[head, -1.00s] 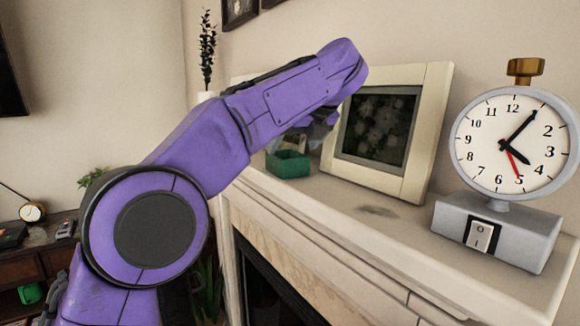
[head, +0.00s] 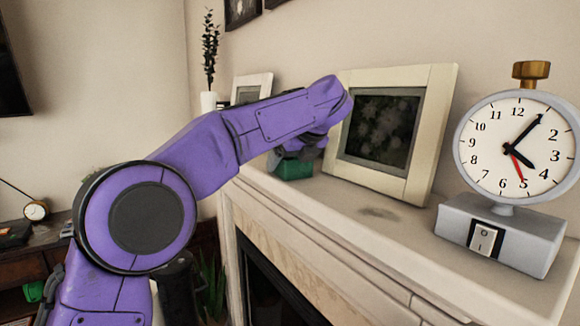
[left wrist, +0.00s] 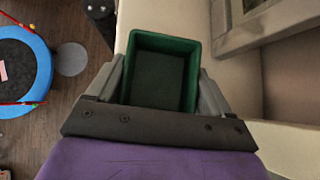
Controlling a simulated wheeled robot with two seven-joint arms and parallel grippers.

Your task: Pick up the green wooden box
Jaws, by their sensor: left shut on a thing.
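The green wooden box (head: 293,169) is on the mantel in the head view, left of the large framed picture. My left gripper (head: 288,155) reaches down over it from the purple arm and partly hides it. In the left wrist view the open-topped, empty box (left wrist: 158,75) sits between the two grey fingers of my left gripper (left wrist: 160,88). The fingers are shut against its two sides. I cannot tell whether the box is clear of the mantel. My right gripper is in neither view.
The mantel (head: 330,200) is bare in front of the framed picture (head: 394,130). A large clock (head: 510,150) on a grey base stands at its right end. A smaller frame (head: 250,88) and a white vase (head: 208,103) stand behind my arm.

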